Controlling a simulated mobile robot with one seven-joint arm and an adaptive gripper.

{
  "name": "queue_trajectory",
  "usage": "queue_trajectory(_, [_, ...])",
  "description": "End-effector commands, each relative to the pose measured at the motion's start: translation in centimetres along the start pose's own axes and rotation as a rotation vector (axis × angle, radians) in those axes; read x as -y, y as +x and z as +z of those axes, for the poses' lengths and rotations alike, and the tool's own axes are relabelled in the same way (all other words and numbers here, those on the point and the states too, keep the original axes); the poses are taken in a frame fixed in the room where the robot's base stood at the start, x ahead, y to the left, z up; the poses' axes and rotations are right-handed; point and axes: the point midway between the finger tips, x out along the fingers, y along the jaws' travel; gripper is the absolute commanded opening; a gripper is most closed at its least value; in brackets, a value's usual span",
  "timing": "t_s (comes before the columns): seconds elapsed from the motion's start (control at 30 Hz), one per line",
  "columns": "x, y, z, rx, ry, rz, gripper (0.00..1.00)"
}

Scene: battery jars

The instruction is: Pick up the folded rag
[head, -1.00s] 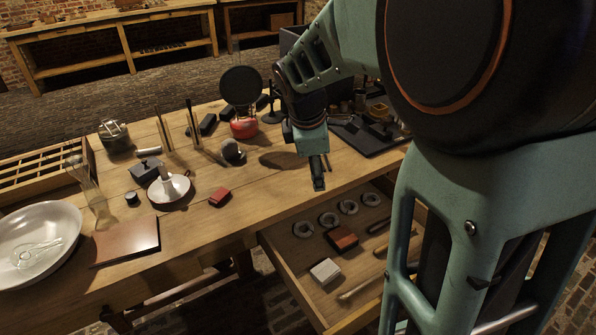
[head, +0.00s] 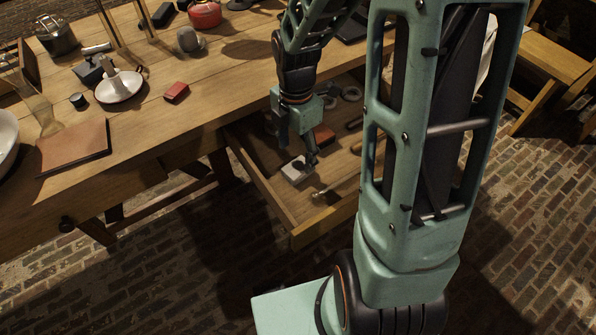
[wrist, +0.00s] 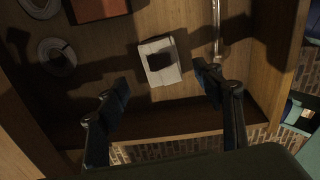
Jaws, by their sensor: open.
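The folded rag (head: 293,171) is a small pale, whitish block lying flat on the floor of the open drawer, toward its front left. It also shows in the wrist view (wrist: 165,76), upper middle, with a dark shadow across it. My gripper (head: 298,148) points down into the drawer, above the rag. In the wrist view my gripper (wrist: 161,80) has its two fingers spread wide, one on each side of the rag in the picture, with nothing between them. The fingers look apart from the rag; the exact height gap cannot be told.
The drawer (head: 262,192) has raised wooden walls around the rag. A red-brown box (wrist: 98,8), grey rings (wrist: 58,57) and a metal-looking rod (wrist: 216,28) lie near it. The tabletop (head: 215,115) overhangs behind, holding a small red block (head: 176,92).

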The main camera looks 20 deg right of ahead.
Motion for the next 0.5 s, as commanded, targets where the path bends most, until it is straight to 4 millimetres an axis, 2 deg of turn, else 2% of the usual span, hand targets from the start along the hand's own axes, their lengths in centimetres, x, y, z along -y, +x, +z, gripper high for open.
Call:
queue_trajectory(0.17, [0.1, 1.1, 0.0, 0.000, 0.000, 0.000, 0.61])
queue_trajectory(0.5, [0.3, 5.6, 0.1, 0.000, 0.001, -0.001, 0.61])
